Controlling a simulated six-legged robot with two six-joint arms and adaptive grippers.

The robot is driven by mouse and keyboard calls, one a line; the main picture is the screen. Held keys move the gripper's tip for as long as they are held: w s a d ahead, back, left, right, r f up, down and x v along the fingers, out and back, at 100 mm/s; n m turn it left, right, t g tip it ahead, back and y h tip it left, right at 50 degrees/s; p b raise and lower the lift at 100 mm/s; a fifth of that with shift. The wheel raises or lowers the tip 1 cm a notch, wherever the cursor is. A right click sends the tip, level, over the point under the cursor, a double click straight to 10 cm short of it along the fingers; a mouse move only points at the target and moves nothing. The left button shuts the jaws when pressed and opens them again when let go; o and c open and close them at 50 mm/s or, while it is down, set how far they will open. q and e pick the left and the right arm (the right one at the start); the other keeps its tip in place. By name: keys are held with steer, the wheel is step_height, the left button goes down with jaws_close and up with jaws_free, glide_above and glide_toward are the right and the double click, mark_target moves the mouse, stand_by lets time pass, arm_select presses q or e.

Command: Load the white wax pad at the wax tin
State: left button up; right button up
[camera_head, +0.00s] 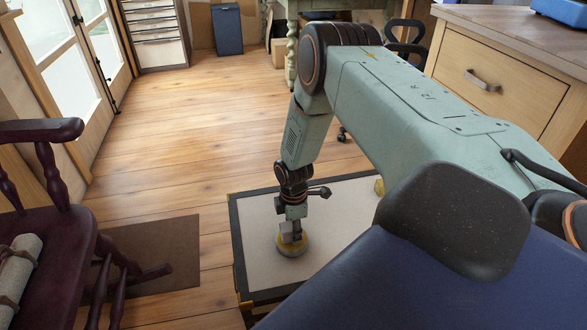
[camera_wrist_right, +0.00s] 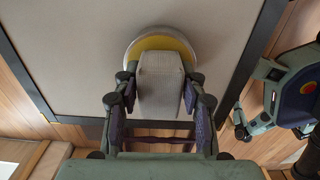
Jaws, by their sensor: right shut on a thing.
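The wax tin (camera_head: 292,247) is round and shallow, with yellow wax inside a pale rim. It stands on the light top of a dark-edged chest (camera_head: 257,215). It also shows in the right wrist view (camera_wrist_right: 133,49). My right gripper (camera_head: 291,226) points down over the tin. In the right wrist view my right gripper (camera_wrist_right: 158,92) is shut on the white wax pad (camera_wrist_right: 161,75), a pale block between its fingers. The pad overlaps the tin there and hides much of the wax. I cannot tell whether its underside touches the wax. My left gripper is out of view.
A yellow object (camera_head: 379,186), partly hidden by my arm, is on the chest. A dark red chair (camera_head: 62,232) and a brown mat (camera_head: 155,250) are at the left. A wooden drawer cabinet (camera_head: 500,75) is at the right. The middle floor is clear.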

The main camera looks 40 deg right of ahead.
steer(key=shift+f+b, duration=0.35)
steer(key=shift+b, duration=0.05)
stand_by(1.4)
steer(key=shift+r+p, duration=3.1)
steer(key=shift+r, duration=0.5)
steer(key=shift+f, duration=0.1)
steer(key=w+a+r+m, duration=0.3)
steer(key=a+r+m, duration=0.2)
steer(key=a+r, duration=0.95)
steer(key=s+a+r+m, duration=0.3)
steer(key=r, duration=0.3)
steer(key=s+a+r+m+p, duration=0.1)
steer(key=s+a+r+m, duration=0.2)
steer(key=r, duration=0.4)
steer(key=shift+a+r+m, duration=0.15)
steer(key=shift+a+m, duration=0.2)
steer(key=shift+m, duration=0.45)
